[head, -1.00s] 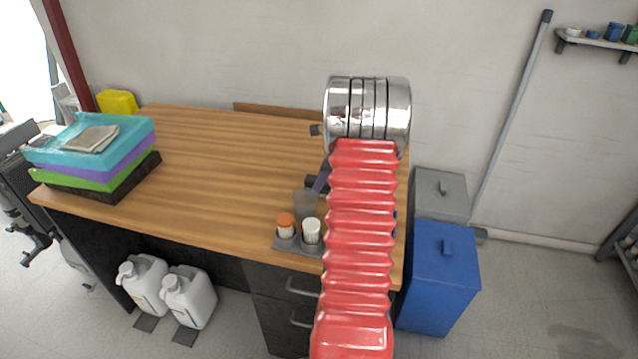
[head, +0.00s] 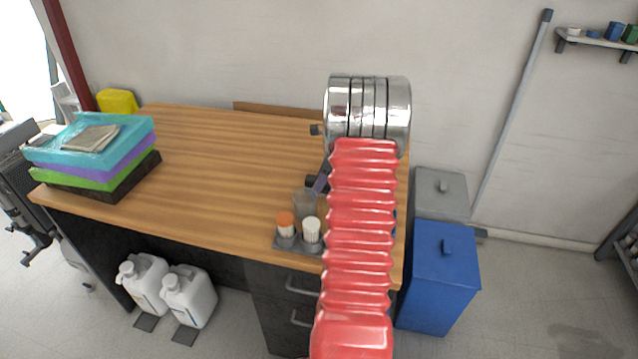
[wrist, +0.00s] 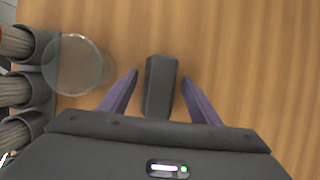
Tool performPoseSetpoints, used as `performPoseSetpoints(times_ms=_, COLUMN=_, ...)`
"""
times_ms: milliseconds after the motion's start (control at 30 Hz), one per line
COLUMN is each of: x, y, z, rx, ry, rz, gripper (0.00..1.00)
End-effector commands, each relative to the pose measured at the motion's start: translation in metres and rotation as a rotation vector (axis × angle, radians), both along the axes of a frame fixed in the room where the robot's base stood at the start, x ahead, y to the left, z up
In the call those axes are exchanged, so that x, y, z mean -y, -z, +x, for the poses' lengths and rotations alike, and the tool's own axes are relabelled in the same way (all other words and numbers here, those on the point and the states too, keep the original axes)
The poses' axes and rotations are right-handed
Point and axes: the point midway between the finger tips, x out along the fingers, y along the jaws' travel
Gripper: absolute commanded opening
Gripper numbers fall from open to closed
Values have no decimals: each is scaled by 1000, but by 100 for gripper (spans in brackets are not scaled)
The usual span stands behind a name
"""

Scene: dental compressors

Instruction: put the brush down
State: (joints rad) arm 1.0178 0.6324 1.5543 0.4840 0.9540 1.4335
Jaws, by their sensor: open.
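A dark grey, block-like thing, which I take to be the brush (wrist: 160,88), is at the tabletop in the wrist view. It lies between the two purple fingers of my gripper (wrist: 160,76), with a gap on each side. The fingers are open and apart from it. I see no bristles on it, and its lower end meets the dark gripper body in the picture.
A clear cup (wrist: 78,64) stands close left of the fingers. A grey holder (head: 290,243) with orange-topped and white-topped containers is at the table's front edge. Stacked coloured trays (head: 140,145) are at the left end. The table's middle is clear. A blue bin (head: 437,280) stands right.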

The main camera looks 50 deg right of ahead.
Motion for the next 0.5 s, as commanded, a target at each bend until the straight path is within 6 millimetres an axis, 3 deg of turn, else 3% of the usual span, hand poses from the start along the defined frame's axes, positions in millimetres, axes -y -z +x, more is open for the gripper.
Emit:
performPoseSetpoints(times_ms=267, x=6, y=-28, z=-10, rx=2, ry=2, rz=-4, gripper=57)
performPoseSetpoints(times_ms=500, x=12, y=-67, z=-25, rx=1, ry=2, rz=-3, gripper=57)
